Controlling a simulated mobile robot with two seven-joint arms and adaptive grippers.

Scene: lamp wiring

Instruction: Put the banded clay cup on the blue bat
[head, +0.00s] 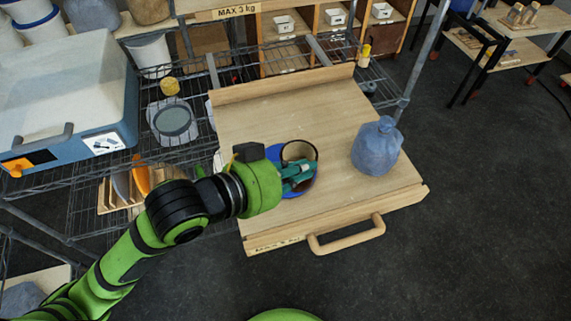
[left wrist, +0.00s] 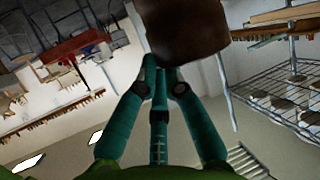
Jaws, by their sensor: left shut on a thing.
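The banded clay cup (head: 299,151) is dark brown with a paler inside, and is upright at the middle of the wooden pull-out board. The blue bat (head: 308,187) shows as a blue disc around and under it, partly hidden by my gripper and the cup. My left gripper (head: 299,171) comes in from the left and is shut on the cup's near side. In the left wrist view the teal fingers (left wrist: 160,84) meet at the cup's dark wall (left wrist: 185,32). I cannot tell whether the cup touches the bat. My right gripper is not in view.
A blue-grey wrapped bundle (head: 377,147) stands on the board (head: 255,118), right of the cup. The board has a raised back edge and a front handle (head: 346,236). The board's back is clear.

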